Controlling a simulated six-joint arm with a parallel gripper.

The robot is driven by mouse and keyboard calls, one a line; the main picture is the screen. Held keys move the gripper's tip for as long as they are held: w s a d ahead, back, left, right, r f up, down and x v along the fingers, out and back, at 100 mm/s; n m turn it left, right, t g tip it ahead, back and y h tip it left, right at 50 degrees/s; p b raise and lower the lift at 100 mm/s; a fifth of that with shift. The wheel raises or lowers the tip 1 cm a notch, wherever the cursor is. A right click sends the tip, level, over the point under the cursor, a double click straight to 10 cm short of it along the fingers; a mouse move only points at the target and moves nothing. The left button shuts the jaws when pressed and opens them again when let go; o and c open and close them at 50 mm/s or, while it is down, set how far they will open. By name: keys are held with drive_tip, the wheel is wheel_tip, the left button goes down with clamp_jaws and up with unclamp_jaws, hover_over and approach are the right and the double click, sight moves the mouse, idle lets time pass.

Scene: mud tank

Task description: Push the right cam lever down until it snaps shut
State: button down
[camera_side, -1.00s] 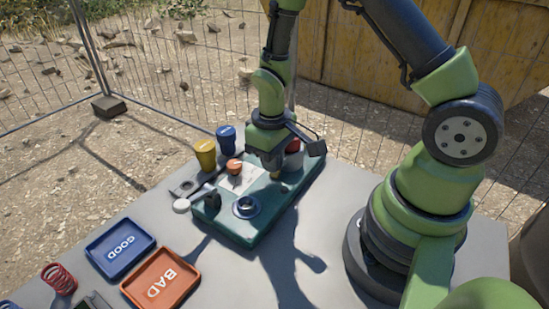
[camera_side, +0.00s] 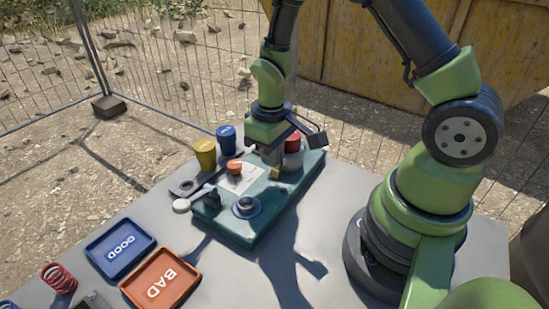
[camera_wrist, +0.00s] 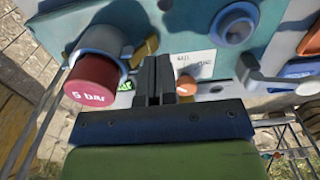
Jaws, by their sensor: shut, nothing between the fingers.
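The teal fixture block (camera_side: 240,228) lies on the grey table. A pale lever with a round white end (camera_side: 181,205) sticks out from its left side, next to a dark block. The lever also shows at the right of the wrist view (camera_wrist: 285,84). I cannot tell which part is the right cam lever. My gripper (camera_side: 270,156) is shut and empty above the block near the yellow piece; its fingers (camera_wrist: 154,62) hide what is below.
The red cap (camera_wrist: 93,84) reads "5 bar". An orange knob (camera_side: 234,167), a white label and a blue ring (camera_side: 246,207) are on the block. Yellow (camera_side: 205,153) and blue (camera_side: 226,139) cups stand behind. GOOD (camera_side: 121,248) and BAD (camera_side: 160,280) trays lie front left.

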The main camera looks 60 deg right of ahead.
wheel_tip(320, 180, up, 7)
idle(0.7)
wheel_tip(320, 180, up, 10)
drive_tip(key=m+t, duration=0.2)
drive_tip(key=t, duration=0.1)
hover_over(272, 181)
drive_tip(key=s+a, duration=0.2)
drive_tip(key=s, duration=0.1)
drive_tip(key=s+a+r+m+t+y, duration=0.2)
drive_tip(key=s+r+t, duration=0.2)
drive_tip(key=s, duration=0.5)
wheel_tip(272, 181, up, 2)
drive_tip(key=shift+a+r, duration=0.15)
idle(0.6)
